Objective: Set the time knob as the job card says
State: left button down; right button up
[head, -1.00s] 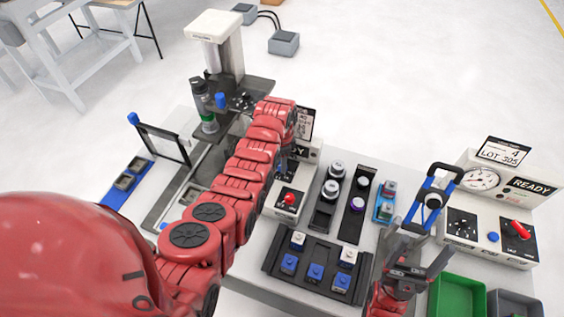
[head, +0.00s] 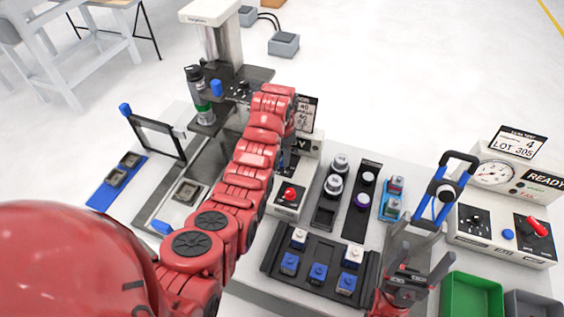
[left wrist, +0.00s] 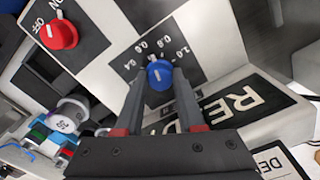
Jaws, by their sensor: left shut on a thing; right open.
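The blue time knob (left wrist: 159,74) sits on a black dial with printed numbers, among them 0.6, 0.8 and 1.0, in the left wrist view. My left gripper (left wrist: 160,88) is shut on this knob, one finger on each side. In the head view my left arm covers the knob and gripper. The white control box (head: 287,211) with a READY display (left wrist: 233,108) carries them. A card with printed lines (head: 306,112) stands behind the box, partly hidden by my arm. My right gripper (head: 420,258) is open and empty at the front right.
A red switch (head: 291,193) is on the same box, near OFF in the left wrist view (left wrist: 59,35). A black rack (head: 312,268) with blue and white blocks lies in front. Another READY box (head: 497,246) and a green bin (head: 470,298) are at right.

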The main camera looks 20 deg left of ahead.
pick_arm(q)
jog(key=shift+n+b, duration=0.65)
jog(key=shift+n, duration=0.55)
jog(key=c, duration=0.5)
grip_release()
